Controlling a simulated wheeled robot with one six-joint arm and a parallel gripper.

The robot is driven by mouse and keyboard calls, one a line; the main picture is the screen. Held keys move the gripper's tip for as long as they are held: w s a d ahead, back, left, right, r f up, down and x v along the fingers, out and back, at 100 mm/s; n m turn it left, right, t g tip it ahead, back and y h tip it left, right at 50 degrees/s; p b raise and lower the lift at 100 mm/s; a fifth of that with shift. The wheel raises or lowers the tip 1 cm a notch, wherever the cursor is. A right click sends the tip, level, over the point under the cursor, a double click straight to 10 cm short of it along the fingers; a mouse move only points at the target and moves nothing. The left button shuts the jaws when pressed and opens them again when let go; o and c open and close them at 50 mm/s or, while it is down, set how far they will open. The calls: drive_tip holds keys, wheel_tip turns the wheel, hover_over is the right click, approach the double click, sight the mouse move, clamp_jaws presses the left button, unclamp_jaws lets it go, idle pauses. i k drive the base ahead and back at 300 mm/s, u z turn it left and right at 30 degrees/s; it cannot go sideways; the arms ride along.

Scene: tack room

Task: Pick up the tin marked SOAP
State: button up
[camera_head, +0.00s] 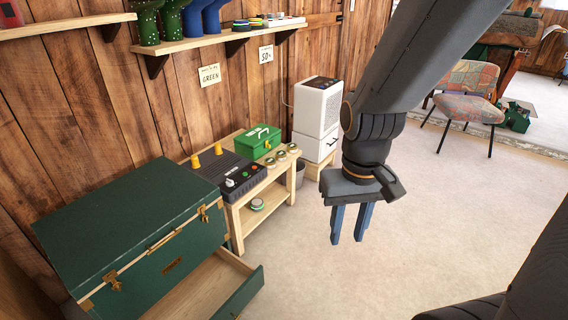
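Several small round tins stand in a row on the right end of the wooden bench (245,193): a near tin (269,162), a middle tin (281,156) and a far tin (293,149). Another round tin (257,204) is on the bench's lower shelf. More flat tins (257,22) sit on the wall shelf (205,40). No lettering on any tin is legible, so I cannot tell which is marked SOAP. My gripper (348,238) points down over the floor, right of the bench and apart from every tin. Its two blue fingers are spread, with nothing between them.
A green chest (135,225) with an open drawer (215,285) stands at left. The bench also holds a dark panel with knobs (235,182) and a green box (260,141). A white appliance (318,107) stands behind. A patterned chair (468,85) is far right. Central floor is clear.

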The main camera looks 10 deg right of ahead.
sight(282, 155)
drive_tip(key=z, duration=0.6)
drive_tip(key=i, duration=0.75)
drive_tip(key=z, duration=0.6)
drive_tip(key=i, duration=0.95)
drive_tip(key=u, duration=0.5)
drive_tip(key=i, duration=0.7)
drive_tip(key=u, duration=1.2)
drive_tip(key=i, duration=0.4)
drive_tip(key=u, duration=0.4)
